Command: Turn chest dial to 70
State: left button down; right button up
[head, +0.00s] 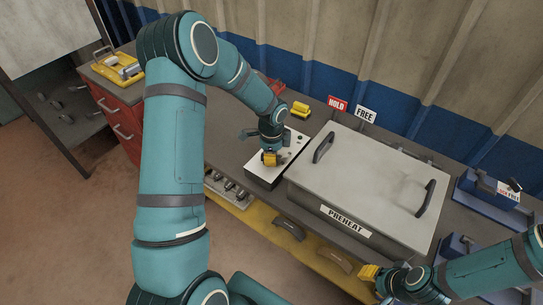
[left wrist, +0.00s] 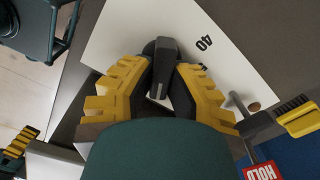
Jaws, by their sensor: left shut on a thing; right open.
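The dial is a dark knob (left wrist: 163,68) on a white panel (left wrist: 225,45), printed with "40"; another mark is partly hidden. The panel is the white top of a low box (head: 262,172) left of the grey chest (head: 375,175) labelled PREHEAT. My left gripper (head: 270,158) is over that panel, its yellow fingers (left wrist: 163,90) shut on the knob from both sides. In the head view the gripper hides the knob. The dial's exact setting cannot be read. My right gripper (head: 372,278) is open, low in front of the chest, apart from it.
The chest lid is down, with two dark handles (head: 323,147). Red HOLD (head: 337,103) and white FREE (head: 366,114) signs stand behind it. Blue fixtures (head: 485,190) stand right of the chest. A red drawer cabinet (head: 118,120) is at left.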

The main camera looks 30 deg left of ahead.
pick_arm(q)
jog(key=shift+s+f, duration=0.1)
jog(key=shift+f, duration=0.05)
jog(key=c, duration=0.9)
grip_release()
jog(key=shift+c, duration=0.2)
jog(key=shift+r, duration=0.6)
notch_tip(320, 180, up, 11)
